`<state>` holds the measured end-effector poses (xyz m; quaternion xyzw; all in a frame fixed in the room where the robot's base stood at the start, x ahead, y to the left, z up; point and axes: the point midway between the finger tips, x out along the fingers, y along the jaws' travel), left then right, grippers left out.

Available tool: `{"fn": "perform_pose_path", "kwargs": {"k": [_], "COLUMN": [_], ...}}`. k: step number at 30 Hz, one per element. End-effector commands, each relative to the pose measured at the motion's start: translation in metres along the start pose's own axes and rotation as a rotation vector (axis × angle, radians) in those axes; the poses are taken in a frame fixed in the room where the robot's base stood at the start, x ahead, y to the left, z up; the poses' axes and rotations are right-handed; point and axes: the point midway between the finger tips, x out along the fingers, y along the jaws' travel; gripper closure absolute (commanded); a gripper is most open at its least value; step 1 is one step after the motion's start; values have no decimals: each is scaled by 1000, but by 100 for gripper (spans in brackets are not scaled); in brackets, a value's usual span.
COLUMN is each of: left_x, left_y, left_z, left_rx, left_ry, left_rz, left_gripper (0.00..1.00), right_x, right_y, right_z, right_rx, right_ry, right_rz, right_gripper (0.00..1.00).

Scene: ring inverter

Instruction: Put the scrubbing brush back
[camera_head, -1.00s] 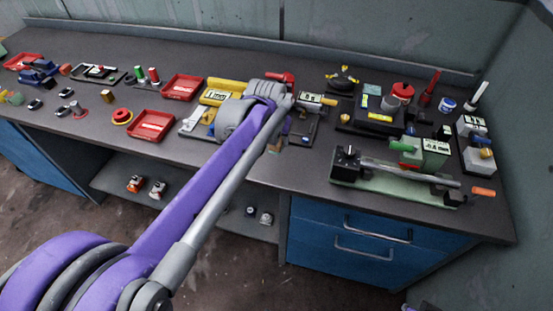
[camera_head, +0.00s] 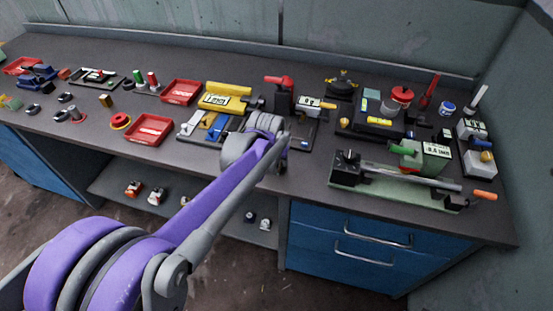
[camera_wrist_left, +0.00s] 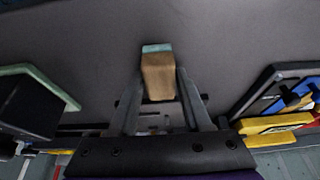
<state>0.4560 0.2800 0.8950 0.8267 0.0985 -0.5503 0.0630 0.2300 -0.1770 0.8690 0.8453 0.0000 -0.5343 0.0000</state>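The scrubbing brush, a small wooden block (camera_wrist_left: 158,80) with a pale teal end, is between the two fingers of my left gripper (camera_wrist_left: 161,82) in the left wrist view. The fingers touch its sides, and the gripper looks shut on it. In the head view my left forearm reaches over the bench's front middle, and the wrist hides the brush. My right gripper is in neither view.
The grey bench (camera_head: 330,205) holds a tool board (camera_head: 203,126) left of my wrist, red trays (camera_head: 150,129), a yellow device (camera_head: 228,98), and a green-based fixture (camera_head: 395,190) to the right. Blue drawers (camera_head: 350,240) are below.

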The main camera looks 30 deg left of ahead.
Motion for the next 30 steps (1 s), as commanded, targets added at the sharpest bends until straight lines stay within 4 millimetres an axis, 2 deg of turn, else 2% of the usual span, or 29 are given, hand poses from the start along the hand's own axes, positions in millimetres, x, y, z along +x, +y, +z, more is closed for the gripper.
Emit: {"fn": "perform_pose_path", "kwargs": {"k": [1, 3, 11, 15, 17, 27, 30], "left_x": [0, 0, -1, -9, -17, -89, -105], "left_y": [0, 0, 0, 0, 0, 0, 0], "left_z": [0, 0, 0, -2, -2, -2, -2], "left_rx": [0, 0, 0, 0, 0, 0, 0], "left_ry": [0, 0, 0, 0, 0, 0, 0], "left_rz": [0, 0, 0, 0, 0, 0, 0], "left_gripper": [40, 28, 28, 28, 28, 28, 28], "right_x": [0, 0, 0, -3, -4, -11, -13], "right_y": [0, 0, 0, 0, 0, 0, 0], "right_z": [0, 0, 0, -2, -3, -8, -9], "right_rx": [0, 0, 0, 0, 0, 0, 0], "right_ry": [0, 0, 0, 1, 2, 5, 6], "right_rz": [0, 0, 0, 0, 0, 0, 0], "right_gripper": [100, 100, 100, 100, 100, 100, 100]}}
